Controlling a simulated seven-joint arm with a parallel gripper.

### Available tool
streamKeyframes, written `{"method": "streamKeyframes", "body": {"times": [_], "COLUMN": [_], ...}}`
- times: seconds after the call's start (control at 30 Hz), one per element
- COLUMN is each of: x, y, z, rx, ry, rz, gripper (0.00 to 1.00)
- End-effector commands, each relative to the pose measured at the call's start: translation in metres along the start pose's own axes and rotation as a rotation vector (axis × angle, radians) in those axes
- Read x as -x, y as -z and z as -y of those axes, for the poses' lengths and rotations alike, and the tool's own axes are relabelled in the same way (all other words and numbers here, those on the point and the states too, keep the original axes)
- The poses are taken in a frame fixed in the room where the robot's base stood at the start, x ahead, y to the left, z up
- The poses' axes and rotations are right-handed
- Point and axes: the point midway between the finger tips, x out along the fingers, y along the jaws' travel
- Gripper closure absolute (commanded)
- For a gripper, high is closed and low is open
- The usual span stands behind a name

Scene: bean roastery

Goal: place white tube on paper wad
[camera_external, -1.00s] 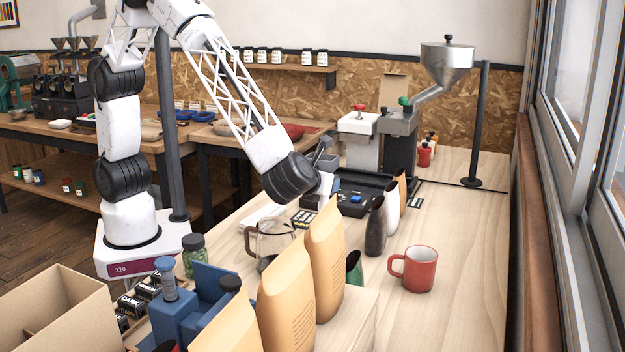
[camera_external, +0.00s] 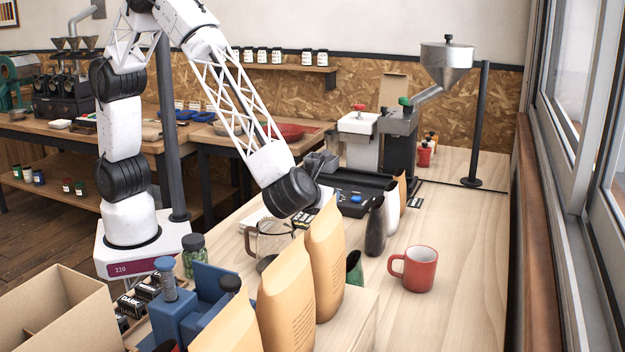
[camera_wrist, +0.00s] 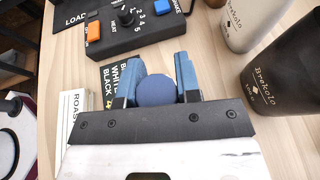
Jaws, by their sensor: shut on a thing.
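In the wrist view my gripper (camera_wrist: 157,72) has a blue finger on either side of a round dark-blue end (camera_wrist: 157,90) and is shut on this thing. Only its rounded top shows; its body is hidden, so I cannot tell whether it is the white tube. In the external view my fingers and the held thing are hidden behind the tall tan bags (camera_external: 325,255). I cannot make out a paper wad in either view.
A black control panel (camera_wrist: 130,28) lies beyond my fingers. A black lettered card (camera_wrist: 112,72) lies beside them. A dark container (camera_wrist: 285,75) and a pale one (camera_wrist: 250,22) stand right. A glass jug (camera_external: 272,240) stands near the bags; a red mug (camera_external: 418,270) stands right, with bare table around it.

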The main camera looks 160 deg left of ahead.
Motion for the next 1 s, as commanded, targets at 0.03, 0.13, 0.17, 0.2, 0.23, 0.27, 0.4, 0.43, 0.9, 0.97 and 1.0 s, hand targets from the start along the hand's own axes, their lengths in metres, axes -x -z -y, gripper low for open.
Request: {"method": "streamKeyframes", "body": {"times": [0.03,0.13,0.17,0.2,0.23,0.27,0.4,0.43,0.9,0.97,1.0], "x": [0.0,-0.001,-0.001,-0.001,-0.001,-0.001,-0.001,-0.001,0.006,0.011,0.015], "y": [0.0,0.001,0.002,0.003,0.002,0.002,0.002,0.002,-0.001,-0.001,-0.001], "z": [0.0,0.0,0.0,0.0,0.0,0.0,0.0,0.0,0.0,0.0,0.0], "rx": [0.0,0.0,0.0,0.0,0.0,0.0,0.0,0.0,0.001,0.001,0.001], "ry": [0.0,0.0,0.0,0.0,0.0,0.0,0.0,0.0,0.0,0.001,0.002], "rz": [0.0,0.0,0.0,0.0,0.0,0.0,0.0,0.0,0.001,0.001,0.001], "gripper": [0.91,0.91,0.91,0.91,0.64,0.6,0.44,0.44,0.44,0.44,0.44]}}
